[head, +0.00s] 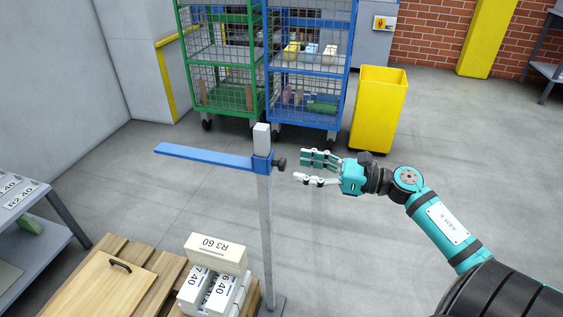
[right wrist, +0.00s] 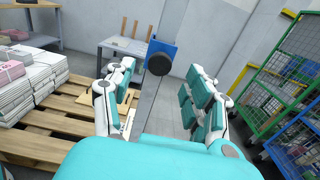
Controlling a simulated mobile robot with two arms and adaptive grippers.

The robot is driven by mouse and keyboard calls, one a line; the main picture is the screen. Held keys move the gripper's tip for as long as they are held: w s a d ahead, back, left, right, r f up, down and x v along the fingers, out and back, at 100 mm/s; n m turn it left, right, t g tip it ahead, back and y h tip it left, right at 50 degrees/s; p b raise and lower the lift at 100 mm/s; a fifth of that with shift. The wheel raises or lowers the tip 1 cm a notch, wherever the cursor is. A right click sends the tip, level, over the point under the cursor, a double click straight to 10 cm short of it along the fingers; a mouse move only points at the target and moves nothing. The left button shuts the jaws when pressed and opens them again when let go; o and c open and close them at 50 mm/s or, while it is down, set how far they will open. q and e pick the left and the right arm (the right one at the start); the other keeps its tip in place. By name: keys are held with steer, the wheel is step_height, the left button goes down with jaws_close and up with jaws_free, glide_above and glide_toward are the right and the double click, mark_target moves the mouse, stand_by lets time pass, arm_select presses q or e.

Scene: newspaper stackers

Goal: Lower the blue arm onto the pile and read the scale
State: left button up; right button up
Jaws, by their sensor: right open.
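The blue arm (head: 205,155) sticks out level to the left from a blue collar (head: 262,163) near the top of an upright grey post (head: 266,235). A black knob (head: 281,164) sits on the collar's right side. The pile (head: 213,275) of white labelled bundles, the top one marked R3 60, stands well below the arm. No scale marks are legible on the post. My right gripper (head: 299,168) is open and empty, just right of the knob and apart from it. In the right wrist view the knob (right wrist: 159,64) shows ahead between the open fingers. My left gripper is not in view.
Wooden pallet boards and a wooden panel (head: 110,285) with a black handle lie left of the pile. A grey table (head: 30,215) stands at the left edge. Behind are green and blue mesh cages (head: 305,85) and a yellow bin (head: 378,105). The floor between is clear.

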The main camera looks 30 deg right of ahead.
mark_target(285, 163)
steer(key=x, duration=0.4)
steer(key=shift+w+a, duration=0.2)
steer(key=shift+w, duration=0.15)
steer(key=shift+w+a, duration=0.5)
steer(key=shift+w, duration=0.05)
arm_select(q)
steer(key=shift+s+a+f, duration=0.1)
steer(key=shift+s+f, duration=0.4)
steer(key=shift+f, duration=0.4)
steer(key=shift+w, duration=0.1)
arm_select(e)
steer(key=shift+c, duration=0.2)
steer(key=shift+c, duration=1.1)
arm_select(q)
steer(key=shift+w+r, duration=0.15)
arm_select(e)
jaws_close()
